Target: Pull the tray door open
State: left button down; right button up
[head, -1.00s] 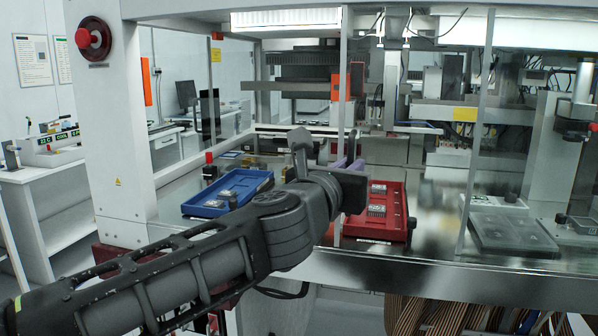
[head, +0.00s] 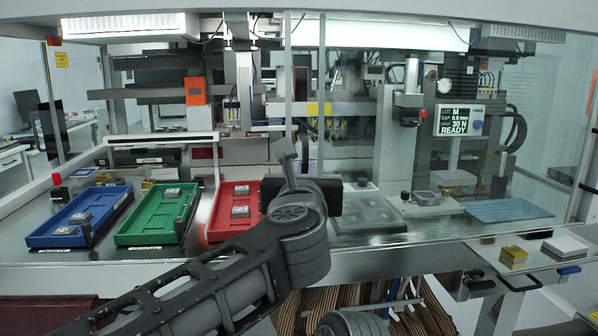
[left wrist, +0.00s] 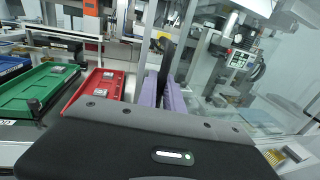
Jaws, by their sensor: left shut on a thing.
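The tray door is a clear sliding panel whose upright edge (head: 290,75) stands just right of the red tray (head: 222,222) in the head view. My left gripper (left wrist: 166,92) has purple fingers, shut on the dark upright door handle (left wrist: 166,60) in the left wrist view. In the head view my left wrist hides most of the fingers and the handle. The green tray (head: 150,238) and blue tray (head: 50,240) lie left of the red one, uncovered by the panel. My right gripper is not in view.
A fixed upright post (head: 322,90) stands right of the door edge. Behind glass at the right are a grey plate (head: 365,226) and a display (head: 459,121). A brass block (head: 513,257) and a pale block (head: 565,246) sit on the right front ledge.

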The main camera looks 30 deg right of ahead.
pick_arm(q)
jog(key=c, duration=1.8)
grip_release()
jog(key=shift+o, duration=0.2)
jog(key=shift+a, duration=0.1)
jog(key=b+v, duration=0.2)
jog(key=v, duration=0.5)
jog(key=shift+s+b, duration=0.25)
jog(key=shift+b, duration=0.1)
jog(key=shift+a+f, duration=0.1)
jog(key=shift+a, duration=0.05)
